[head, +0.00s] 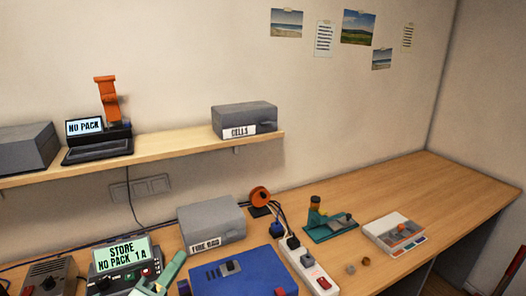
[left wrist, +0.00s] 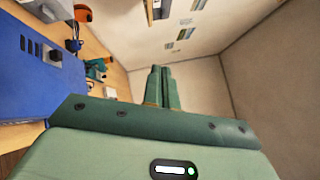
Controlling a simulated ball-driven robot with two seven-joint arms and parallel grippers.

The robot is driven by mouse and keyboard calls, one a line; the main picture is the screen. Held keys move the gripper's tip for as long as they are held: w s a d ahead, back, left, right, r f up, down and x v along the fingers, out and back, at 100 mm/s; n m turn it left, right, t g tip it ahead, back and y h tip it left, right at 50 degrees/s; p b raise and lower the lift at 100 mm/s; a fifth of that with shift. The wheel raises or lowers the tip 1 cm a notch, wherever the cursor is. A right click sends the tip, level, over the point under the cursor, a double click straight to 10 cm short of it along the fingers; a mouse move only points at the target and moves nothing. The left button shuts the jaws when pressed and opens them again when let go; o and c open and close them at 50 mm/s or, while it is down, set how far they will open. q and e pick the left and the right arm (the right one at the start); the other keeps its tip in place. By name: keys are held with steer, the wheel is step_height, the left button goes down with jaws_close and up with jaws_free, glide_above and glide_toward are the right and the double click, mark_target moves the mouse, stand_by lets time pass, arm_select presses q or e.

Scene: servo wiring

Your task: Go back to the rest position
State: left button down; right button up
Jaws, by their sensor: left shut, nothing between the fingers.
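My left gripper (head: 178,258) comes in at the bottom of the head view, in front of the charger with the lit "STORE NO PACK 1 A" screen (head: 122,254). In the left wrist view its two green fingers (left wrist: 161,68) are together, with nothing between them. They point toward the bare wall, clear of the bench things.
A blue box (head: 245,272) lies right of my left gripper, with the grey "FIRE BAG" box (head: 212,222) behind it. A power strip (head: 308,265), green fixture (head: 330,226) and grey tray (head: 394,233) stand further right. A shelf (head: 175,150) runs above. The bench's far right is clear.

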arm_select(q)
steer(key=s+a+f+n+g+y, duration=1.25)
steer(key=s+f+n, duration=0.35)
steer(key=n, duration=0.3)
steer(key=s+d+f+g+h+b, duration=0.1)
steer(key=s+d+f+h+b, duration=0.15)
steer(key=f, duration=1.45)
steer(key=s+d+f+g+h+b, duration=0.2)
steer(key=s+f, duration=0.2)
steer(key=f, duration=1.2)
steer(key=s+f+n+g+h+b, duration=0.1)
steer(key=s+f+n+g+b, duration=0.1)
steer(key=s+f, duration=1.6)
steer(key=shift+s+a+n+b, duration=0.4)
steer(key=shift+n+b, duration=0.2)
steer(key=shift+b, duration=0.35)
steer(key=shift+f+g, duration=0.1)
steer(key=shift+g, duration=0.15)
